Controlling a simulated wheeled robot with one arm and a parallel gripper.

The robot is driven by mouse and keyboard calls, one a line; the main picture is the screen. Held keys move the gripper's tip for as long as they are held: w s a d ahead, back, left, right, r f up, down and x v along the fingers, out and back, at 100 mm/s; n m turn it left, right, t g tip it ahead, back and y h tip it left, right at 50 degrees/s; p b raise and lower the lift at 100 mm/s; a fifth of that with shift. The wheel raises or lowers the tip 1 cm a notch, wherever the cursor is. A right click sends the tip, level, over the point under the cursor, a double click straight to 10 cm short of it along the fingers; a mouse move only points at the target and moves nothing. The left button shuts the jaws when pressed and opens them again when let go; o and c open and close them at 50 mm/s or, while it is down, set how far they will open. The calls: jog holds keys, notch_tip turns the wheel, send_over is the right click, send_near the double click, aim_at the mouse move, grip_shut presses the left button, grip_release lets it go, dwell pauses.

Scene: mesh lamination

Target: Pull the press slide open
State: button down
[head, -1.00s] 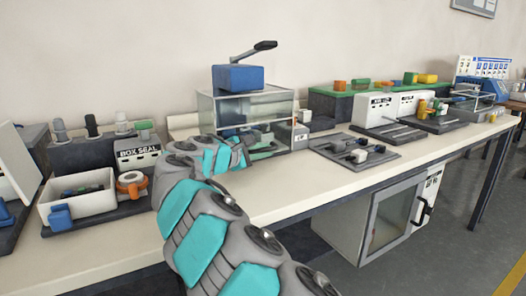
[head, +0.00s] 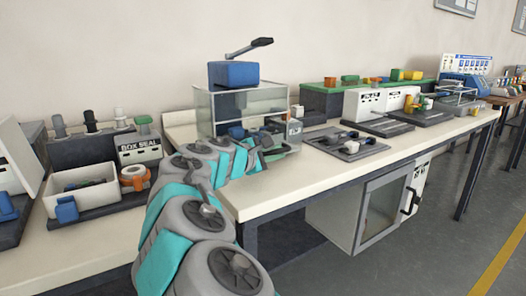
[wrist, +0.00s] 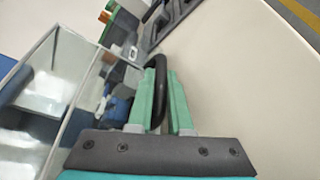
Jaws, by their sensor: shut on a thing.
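The press (head: 203,113) stands on the bench as a clear-walled box with a blue block and a black-handled lever on top. Its clear housing also fills the left of the wrist view (wrist: 75,85). My gripper (wrist: 163,78) has its green fingers shut on the slide's black bar handle (wrist: 159,65), beside the housing. Blue parts (wrist: 120,108) show low behind the fingers. In the head view, my arm reaches to the press front and hides part of it. I cannot tell how far the slide is out.
The box seal station (head: 138,150) and a white bin (head: 82,188) stand left of the press. A dark tray with small parts (head: 345,145) lies to its right. A glass-doored cabinet (head: 385,210) is under the bench. The bench front (head: 290,195) is clear.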

jog(key=s+d, duration=0.1)
jog(key=s, duration=0.1)
jog(key=s+d, duration=0.3)
jog(key=s, duration=0.1)
jog(key=shift+s+d+b, duration=0.25)
jog(key=shift+s+b, duration=0.1)
jog(key=c, duration=1.1)
grip_release()
